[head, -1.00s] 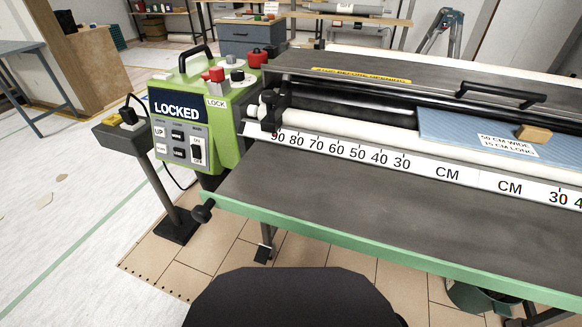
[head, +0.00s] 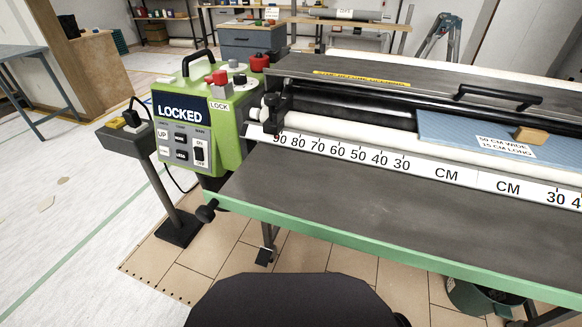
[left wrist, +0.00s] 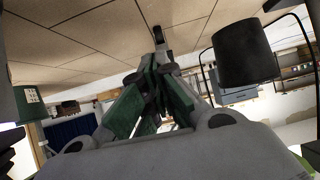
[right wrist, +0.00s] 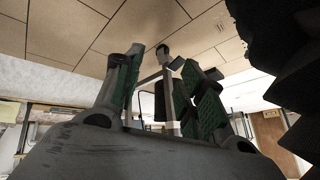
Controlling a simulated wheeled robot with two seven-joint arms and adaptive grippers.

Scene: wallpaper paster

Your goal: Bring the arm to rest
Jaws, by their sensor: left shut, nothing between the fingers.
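My left gripper (left wrist: 158,75) shows only in the left wrist view. Its green-padded fingers are closed together with nothing between them. My right gripper (right wrist: 162,62) shows in the right wrist view, its fingers apart and nothing held between them. Neither gripper shows in the head view. Tan tiles (left wrist: 60,45) fill the top of the left wrist view, and tan tiles (right wrist: 70,30) also show in the right wrist view.
The pasting machine (head: 330,205) spans the right of the head view, with a green control box (head: 228,125) reading LOCKED. A blue sheet (head: 450,130) with a wooden block (head: 530,133) lies on the machine. A post-mounted box (head: 127,140) stands left. Open floor (head: 60,200) lies farther left.

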